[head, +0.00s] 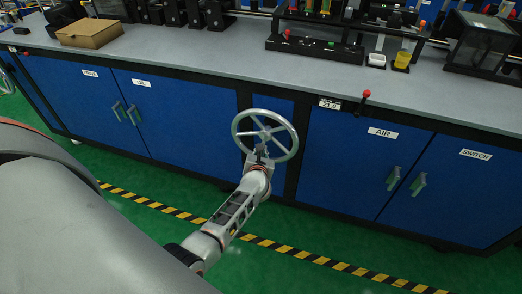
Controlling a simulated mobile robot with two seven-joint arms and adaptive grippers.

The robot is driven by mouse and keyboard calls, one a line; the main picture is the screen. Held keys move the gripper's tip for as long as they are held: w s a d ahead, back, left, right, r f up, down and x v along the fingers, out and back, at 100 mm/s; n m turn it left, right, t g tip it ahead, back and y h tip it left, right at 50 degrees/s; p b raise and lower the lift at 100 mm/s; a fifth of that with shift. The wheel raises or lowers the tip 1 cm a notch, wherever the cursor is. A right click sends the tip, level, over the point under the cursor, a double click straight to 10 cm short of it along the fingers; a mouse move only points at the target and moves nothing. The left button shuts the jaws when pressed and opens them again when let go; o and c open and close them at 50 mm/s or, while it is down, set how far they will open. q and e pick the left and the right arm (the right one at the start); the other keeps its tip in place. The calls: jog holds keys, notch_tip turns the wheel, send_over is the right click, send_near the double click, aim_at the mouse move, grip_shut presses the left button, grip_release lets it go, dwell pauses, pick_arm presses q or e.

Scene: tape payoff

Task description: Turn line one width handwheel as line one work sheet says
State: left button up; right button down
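A grey spoked handwheel (291,146) stands out from the front of the blue bench. My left gripper (258,152), on the arm coming from the lower left, is at the lower part of the wheel, overlapping its rim and spokes. I cannot tell whether its fingers are closed on the wheel. A small plate (329,104) right of the wheel seems to read 21.0; the smaller line above is unreadable. No work sheet can be made out. My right gripper is not in view.
A red-knobbed lever (366,94) rises at the bench edge right of the plate. Cabinet doors carry handles and labels such as AIR (383,133) and SWITCH (475,154). A cardboard box (89,33) and a black rack (315,48) stand on the bench. A striped floor line (285,249) crosses green floor.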

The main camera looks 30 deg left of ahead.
pick_arm(q)
jog(key=o, duration=0.4)
jog(key=shift+c, duration=0.2)
jog(key=v, duration=1.2)
jog(key=shift+d, duration=0.1)
